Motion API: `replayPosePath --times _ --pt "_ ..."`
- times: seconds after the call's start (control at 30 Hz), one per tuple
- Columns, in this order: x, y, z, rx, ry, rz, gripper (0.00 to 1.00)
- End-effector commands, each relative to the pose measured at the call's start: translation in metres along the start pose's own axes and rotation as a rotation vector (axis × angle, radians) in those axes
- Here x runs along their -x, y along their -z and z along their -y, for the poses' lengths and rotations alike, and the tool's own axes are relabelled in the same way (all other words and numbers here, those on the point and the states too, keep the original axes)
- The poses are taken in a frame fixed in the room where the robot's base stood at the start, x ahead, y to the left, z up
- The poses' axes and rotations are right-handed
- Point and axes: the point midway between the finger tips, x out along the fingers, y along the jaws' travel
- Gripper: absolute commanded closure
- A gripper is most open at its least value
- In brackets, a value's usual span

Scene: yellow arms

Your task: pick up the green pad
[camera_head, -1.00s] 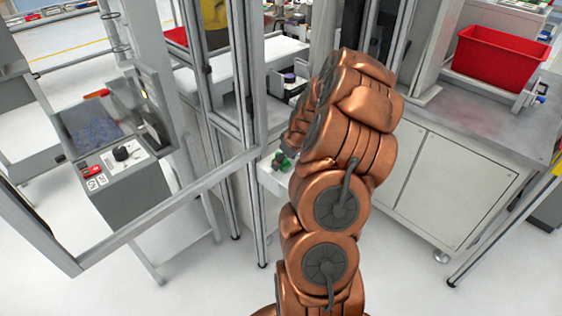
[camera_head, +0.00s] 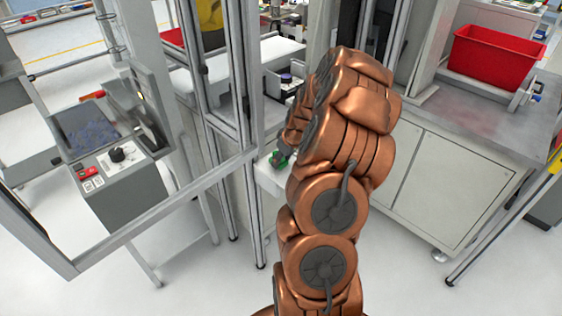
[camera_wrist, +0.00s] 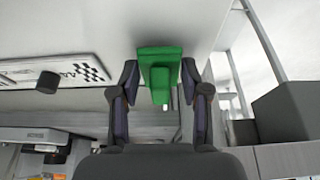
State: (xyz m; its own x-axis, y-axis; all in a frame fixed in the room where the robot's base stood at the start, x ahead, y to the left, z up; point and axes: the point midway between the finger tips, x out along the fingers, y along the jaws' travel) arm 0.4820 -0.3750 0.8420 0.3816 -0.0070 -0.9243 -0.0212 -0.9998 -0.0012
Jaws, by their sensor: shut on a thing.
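The green pad (camera_wrist: 160,62) is between the two fingers of my gripper (camera_wrist: 160,80) in the wrist view. The fingers are closed in on its left and right sides. My arm hides most of the gripper there. I cannot tell whether the pad touches the pale surface close to it.
A metal frame with upright posts (camera_head: 240,90) stands just left of the arm. A grey control box (camera_head: 122,190) is farther left. A red bin (camera_head: 495,55) stands on a metal bench at the right. The floor below is mostly clear.

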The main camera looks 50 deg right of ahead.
Motion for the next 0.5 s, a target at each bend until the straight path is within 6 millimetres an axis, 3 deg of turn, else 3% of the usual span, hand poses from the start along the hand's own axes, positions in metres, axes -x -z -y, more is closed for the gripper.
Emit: replayPosePath --times 0.27,0.5 --pt "0.024 0.011 0.000 0.002 -0.003 -0.003 0.88" --pt "0.037 -0.016 0.002 -0.002 -0.002 -0.002 0.88"
